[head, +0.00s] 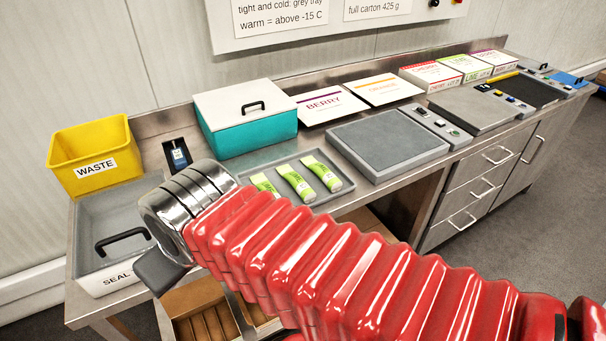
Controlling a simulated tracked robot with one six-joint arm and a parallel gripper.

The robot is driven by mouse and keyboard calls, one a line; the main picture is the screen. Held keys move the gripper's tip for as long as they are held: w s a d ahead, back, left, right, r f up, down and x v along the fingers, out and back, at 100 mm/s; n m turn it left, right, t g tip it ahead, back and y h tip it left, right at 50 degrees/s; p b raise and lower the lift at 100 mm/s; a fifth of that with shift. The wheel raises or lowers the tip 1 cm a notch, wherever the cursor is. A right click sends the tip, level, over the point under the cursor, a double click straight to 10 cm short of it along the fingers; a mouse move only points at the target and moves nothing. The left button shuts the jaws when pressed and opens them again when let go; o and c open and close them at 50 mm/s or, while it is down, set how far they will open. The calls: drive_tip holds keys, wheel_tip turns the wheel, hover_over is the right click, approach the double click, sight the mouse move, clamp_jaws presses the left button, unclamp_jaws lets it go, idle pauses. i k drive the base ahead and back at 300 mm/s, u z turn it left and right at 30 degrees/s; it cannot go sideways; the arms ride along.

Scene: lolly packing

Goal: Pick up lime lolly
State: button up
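Three green-and-white lolly packets lie side by side on a grey tray (258,158) in the middle of the bench. The right packet (322,173) and middle packet (296,183) show almost fully. The left packet (264,184) is partly hidden behind my arm. Their green colour suggests lime, but the print is too small to read. The chrome end of my arm is left of the tray, towards the camera, with a dark grey part of my gripper (161,271) below it. The fingertips are not clearly shown, and I cannot tell whether they are open.
A yellow WASTE bin (92,134), teal box with white lid (240,135) and grey SEAL box (92,215) stand at left. BERRY (325,106) and ORANGE (384,88) cards lie behind a grey plate (388,147). CHERRY, LIME and BERRY cartons (462,73) stand further right.

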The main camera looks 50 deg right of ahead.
sight(335, 184)
drive_tip(key=u, duration=0.5)
drive_tip(key=k, duration=1.25)
drive_tip(key=z, duration=0.7)
drive_tip(key=i, duration=1)
drive_tip(key=z, duration=0.1)
